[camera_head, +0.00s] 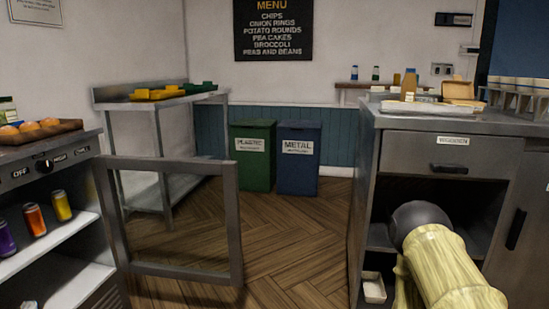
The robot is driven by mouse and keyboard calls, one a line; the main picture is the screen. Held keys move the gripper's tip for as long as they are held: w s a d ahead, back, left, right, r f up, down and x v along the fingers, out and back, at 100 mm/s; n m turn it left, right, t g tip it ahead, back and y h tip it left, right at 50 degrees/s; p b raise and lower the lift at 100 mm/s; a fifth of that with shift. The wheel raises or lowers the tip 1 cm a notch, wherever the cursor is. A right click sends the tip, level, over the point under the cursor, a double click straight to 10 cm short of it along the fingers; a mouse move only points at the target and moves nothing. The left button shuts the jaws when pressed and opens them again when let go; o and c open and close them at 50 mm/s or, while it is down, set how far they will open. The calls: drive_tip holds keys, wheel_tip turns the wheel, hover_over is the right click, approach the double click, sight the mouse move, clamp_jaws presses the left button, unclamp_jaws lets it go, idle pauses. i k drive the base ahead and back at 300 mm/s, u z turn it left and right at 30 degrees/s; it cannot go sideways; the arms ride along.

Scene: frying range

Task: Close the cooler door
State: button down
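The cooler (60,292) stands at the left edge, with a dark control panel above white shelves holding several cans. Its door (228,215) is a grey metal frame around a see-through pane. The door stands wide open, swung out to the right of the cooler, and its free edge is over the wood floor. Part of my arm (450,270), pale yellow with a dark rounded joint, shows at the lower right, well apart from the door. My gripper is not in view.
A counter (400,124) with a drawer and open lower shelves stands at the right, behind my arm. A steel table (165,108) stands behind the door. A green bin (252,170) and blue bin (298,175) stand at the back wall. The floor (290,235) between door and counter is clear.

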sight(105, 164)
drive_tip(key=u, duration=0.2)
drive_tip(key=i, duration=0.95)
drive_tip(key=u, duration=0.7)
